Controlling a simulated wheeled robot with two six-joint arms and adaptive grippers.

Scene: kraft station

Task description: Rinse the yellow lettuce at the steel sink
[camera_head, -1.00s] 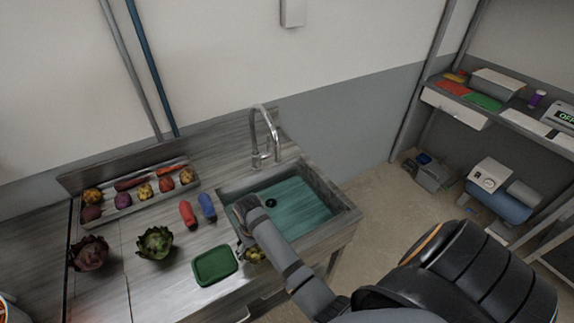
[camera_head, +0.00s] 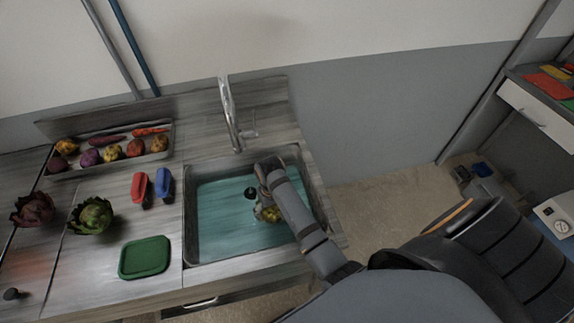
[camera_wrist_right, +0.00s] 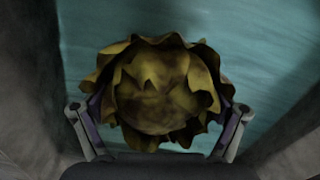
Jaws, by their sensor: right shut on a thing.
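The yellow lettuce (camera_wrist_right: 160,90) is between the two fingers of my right gripper (camera_wrist_right: 160,120) in the right wrist view, with ruffled yellow-brown leaves. In the head view the lettuce (camera_head: 268,214) shows partly below my right gripper (camera_head: 264,200), which hides some of it. My right gripper is shut on it, over the basin of the steel sink (camera_head: 190,225). Teal water (camera_head: 225,235) lies in the basin. I cannot tell whether the lettuce touches the water. The steel faucet (camera_head: 232,120) stands behind the basin. My left gripper is not in view.
Left of the sink are a green lid-like item (camera_head: 144,257), a red bottle (camera_head: 139,187) and a blue one (camera_head: 163,184). A green lettuce (camera_head: 91,216) and a purple one (camera_head: 33,209) stand farther left. A tray (camera_head: 75,172) of vegetables is behind them.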

